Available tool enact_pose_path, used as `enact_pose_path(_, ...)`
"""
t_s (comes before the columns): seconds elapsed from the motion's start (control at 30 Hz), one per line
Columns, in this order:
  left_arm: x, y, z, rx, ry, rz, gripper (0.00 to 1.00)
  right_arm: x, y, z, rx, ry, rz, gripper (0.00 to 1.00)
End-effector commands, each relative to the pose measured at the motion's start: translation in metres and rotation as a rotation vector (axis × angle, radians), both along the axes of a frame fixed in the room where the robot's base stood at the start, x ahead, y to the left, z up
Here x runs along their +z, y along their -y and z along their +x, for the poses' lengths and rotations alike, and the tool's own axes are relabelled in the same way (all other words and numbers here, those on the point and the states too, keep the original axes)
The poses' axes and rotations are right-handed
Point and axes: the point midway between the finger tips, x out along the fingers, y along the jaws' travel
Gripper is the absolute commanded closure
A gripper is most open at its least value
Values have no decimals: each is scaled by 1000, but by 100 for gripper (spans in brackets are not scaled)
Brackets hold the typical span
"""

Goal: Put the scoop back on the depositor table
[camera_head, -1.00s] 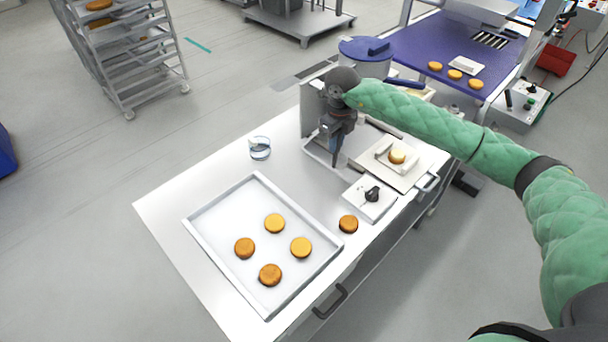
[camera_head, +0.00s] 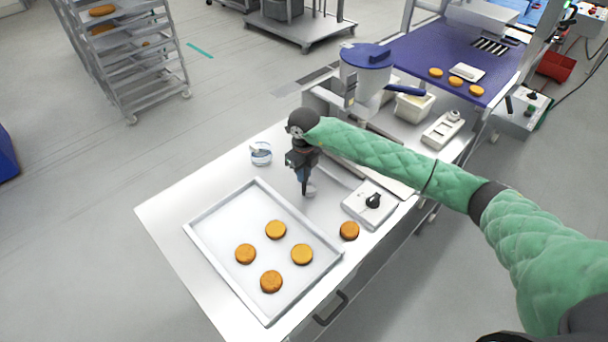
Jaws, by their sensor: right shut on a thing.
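The depositor table (camera_head: 180,210) is the pale metal table across the middle. My right gripper (camera_head: 304,188) points down over it, behind the tray's far right edge. It is shut on the scoop, which is mostly hidden by the fingers; a small pale rounded part (camera_head: 311,190) shows beside the fingertips. I cannot tell whether the scoop touches the table. My left gripper is not in view.
A tray (camera_head: 215,262) with several round cakes fills the table's near end. A glass of water (camera_head: 261,153) stands left of my gripper. A control box (camera_head: 362,209) and a loose cake (camera_head: 349,230) are to the right. The blue-lidded depositor (camera_head: 366,68) stands behind.

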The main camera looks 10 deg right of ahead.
Motion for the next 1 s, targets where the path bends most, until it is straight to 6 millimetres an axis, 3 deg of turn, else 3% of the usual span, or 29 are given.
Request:
enact_pose_path(0.23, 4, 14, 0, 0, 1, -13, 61, -7, 0, 0, -1, 1, -1, 100)
enact_pose_path(0.53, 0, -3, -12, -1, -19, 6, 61, -10, 0, 0, -1, 1, -1, 100)
enact_pose_path(0.57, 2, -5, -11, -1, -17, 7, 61, -10, 1, 0, -1, 1, -1, 76)
enact_pose_path(0.63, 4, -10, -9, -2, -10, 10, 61, -10, 1, 0, -1, 1, -1, 62)
enact_pose_path(1.0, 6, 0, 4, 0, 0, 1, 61, -9, 1, 0, -1, 0, 0, 60)
